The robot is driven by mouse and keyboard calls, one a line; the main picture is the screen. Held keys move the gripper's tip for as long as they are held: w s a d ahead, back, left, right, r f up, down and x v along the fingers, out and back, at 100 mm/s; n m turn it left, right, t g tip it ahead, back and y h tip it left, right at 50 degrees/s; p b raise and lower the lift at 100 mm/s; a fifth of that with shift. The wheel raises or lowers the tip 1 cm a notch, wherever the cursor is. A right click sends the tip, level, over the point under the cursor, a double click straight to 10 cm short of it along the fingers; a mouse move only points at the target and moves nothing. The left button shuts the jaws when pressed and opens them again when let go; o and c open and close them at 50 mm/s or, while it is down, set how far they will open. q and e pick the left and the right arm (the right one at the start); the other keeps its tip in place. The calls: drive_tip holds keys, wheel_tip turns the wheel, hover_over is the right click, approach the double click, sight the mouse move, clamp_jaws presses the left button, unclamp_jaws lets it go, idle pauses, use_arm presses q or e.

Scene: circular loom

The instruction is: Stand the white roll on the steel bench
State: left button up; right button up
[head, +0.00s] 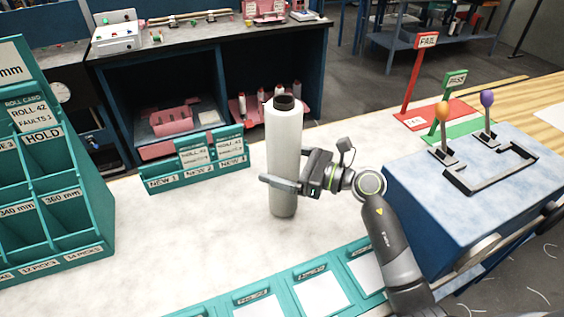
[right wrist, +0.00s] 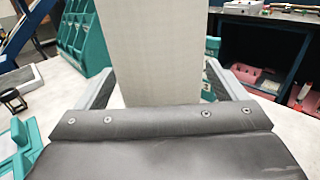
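The white roll (head: 283,140) is upright, with a dark core showing at its top end. My right gripper (head: 284,186) is closed around its lower part from the right, one finger crossing the near side. In the right wrist view the roll (right wrist: 160,50) fills the space between the two fingers (right wrist: 160,70). The roll's lower end is over the pale mottled bench top (head: 220,225); I cannot tell whether it touches. My left gripper is out of view.
A teal compartment rack (head: 75,215) stands at left, a low teal labelled holder (head: 195,170) behind the roll. Teal-framed cards (head: 300,290) line the front edge. A blue box (head: 470,200) with two levers is at right. Bare bench lies left of the roll.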

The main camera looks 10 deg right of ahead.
sight(282, 125)
drive_tip(key=shift+f, duration=0.1)
wheel_tip(282, 125, up, 10)
drive_tip(key=shift+r+b, duration=0.1)
drive_tip(key=shift+b, duration=0.45)
drive_tip(key=shift+r, duration=0.1)
